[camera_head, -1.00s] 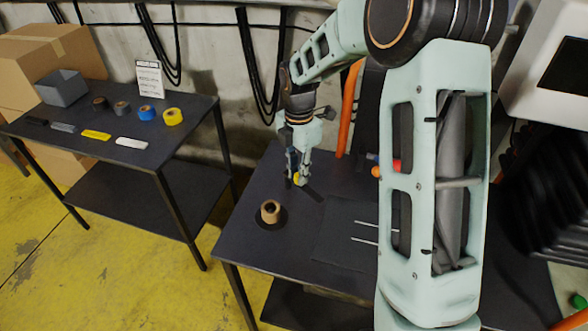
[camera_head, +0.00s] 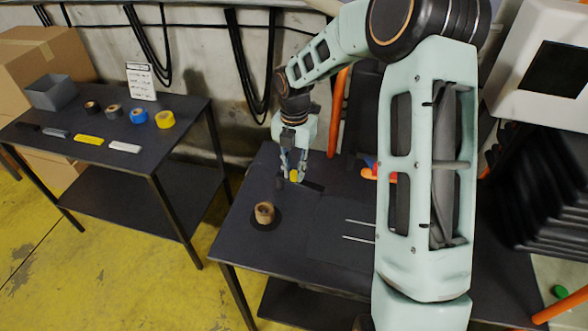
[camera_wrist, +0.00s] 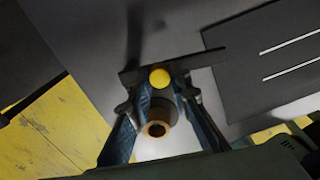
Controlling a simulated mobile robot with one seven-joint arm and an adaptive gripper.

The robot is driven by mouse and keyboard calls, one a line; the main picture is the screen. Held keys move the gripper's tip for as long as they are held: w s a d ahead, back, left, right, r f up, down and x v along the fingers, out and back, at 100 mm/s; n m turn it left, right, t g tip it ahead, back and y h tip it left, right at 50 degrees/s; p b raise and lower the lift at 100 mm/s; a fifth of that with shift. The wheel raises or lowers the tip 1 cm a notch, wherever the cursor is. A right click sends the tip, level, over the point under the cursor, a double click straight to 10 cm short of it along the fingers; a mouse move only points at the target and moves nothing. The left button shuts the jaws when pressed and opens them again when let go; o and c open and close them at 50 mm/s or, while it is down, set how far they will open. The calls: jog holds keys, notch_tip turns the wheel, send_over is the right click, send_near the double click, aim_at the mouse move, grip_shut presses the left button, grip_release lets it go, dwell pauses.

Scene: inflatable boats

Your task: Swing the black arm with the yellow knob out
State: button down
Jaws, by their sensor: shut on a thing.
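The yellow knob (camera_head: 294,176) is at the fingertips of my gripper (camera_head: 292,179), above the dark table. In the wrist view, the round yellow knob (camera_wrist: 160,78) sits between the two fingertips (camera_wrist: 158,92). My gripper is shut on it. The black arm (camera_head: 314,186) is a thin flat bar running right from the knob in the head view. In the wrist view the black arm (camera_wrist: 206,59) crosses behind the knob, partly hidden by the fingers. A brown roll (camera_head: 264,212) stands on a round black base in front of my gripper, and also shows in the wrist view (camera_wrist: 157,128).
A dark plate with two pale rods (camera_head: 360,230) lies right of the roll. A red and orange object (camera_head: 378,173) is behind my arm link. A side table (camera_head: 180,120) at left holds tape rolls, flat pieces and a grey bin (camera_head: 50,93).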

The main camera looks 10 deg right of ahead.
aim_at(294, 173)
jog(key=shift+w, duration=0.1)
jog(key=c, duration=1.8)
grip_release()
jog(key=shift+o, duration=0.2)
jog(key=shift+r, duration=0.1)
notch_tip(294, 173, up, 12)
